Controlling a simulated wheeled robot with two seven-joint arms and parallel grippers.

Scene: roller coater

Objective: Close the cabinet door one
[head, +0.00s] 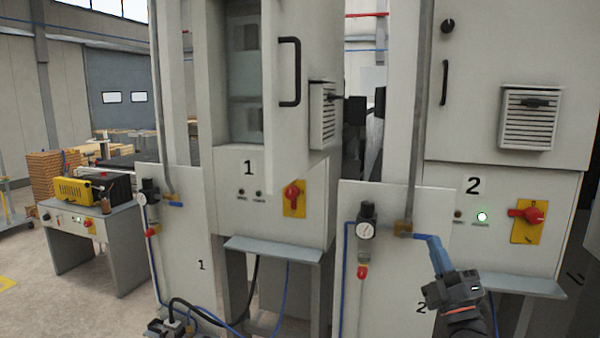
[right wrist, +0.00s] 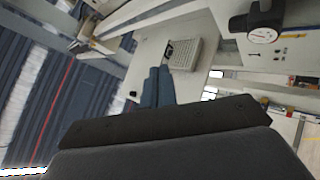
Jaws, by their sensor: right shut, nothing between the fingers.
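Cabinet one, marked "1", has a pale grey door (head: 309,110) with a black bar handle (head: 289,72). The door stands open, swung out toward me, and part of the interior (head: 245,75) shows to its left. My right gripper (head: 432,242) is shut and empty, with its blue fingers together. It is low and to the right of the door, in front of cabinet two's lower panel, well apart from the handle. The shut fingers also show in the right wrist view (right wrist: 158,88). My left gripper is not in view.
Cabinet two (head: 510,90) stands at the right. A vertical pipe (head: 417,110) and a gauge (head: 366,231) stand in front, near my right gripper. Another gauge (head: 148,197) is at the left. A shelf (head: 272,248) juts out below cabinet one. The floor at far left is partly clear.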

